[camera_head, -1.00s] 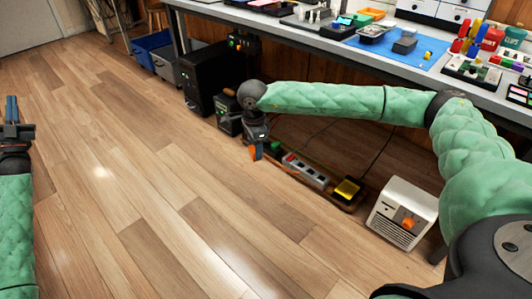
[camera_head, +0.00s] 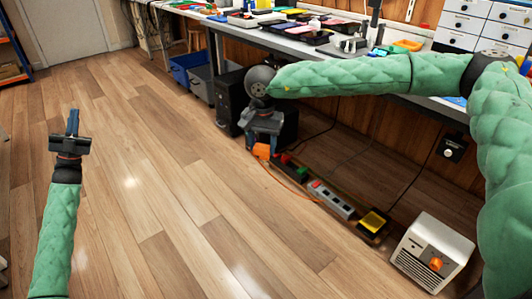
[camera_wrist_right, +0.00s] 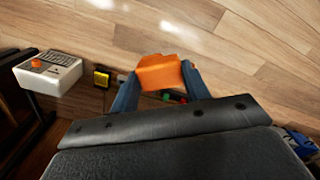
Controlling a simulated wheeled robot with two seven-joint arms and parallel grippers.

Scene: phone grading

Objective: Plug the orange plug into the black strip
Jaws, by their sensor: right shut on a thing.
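My right gripper (camera_head: 262,140) is shut on the orange plug (camera_head: 261,151), holding it low over the floor. The right wrist view shows the block-shaped orange plug (camera_wrist_right: 159,72) between its two blue fingertips. An orange cord runs right from near it. A dark strip with red and green parts (camera_head: 286,165) lies just right of the plug, partly hidden; I cannot tell for certain that it is the black strip. A pale strip with a red switch (camera_head: 332,199) lies beyond it. My left gripper (camera_head: 72,122) points upward at the left, fingers together and empty.
A yellow-topped box (camera_head: 374,222) and a white heater-like box with an orange knob (camera_head: 434,256) continue the row to the right. A black cabinet (camera_head: 232,104) stands behind my right gripper. The workbench (camera_head: 270,40) runs above. The wooden floor at left is clear.

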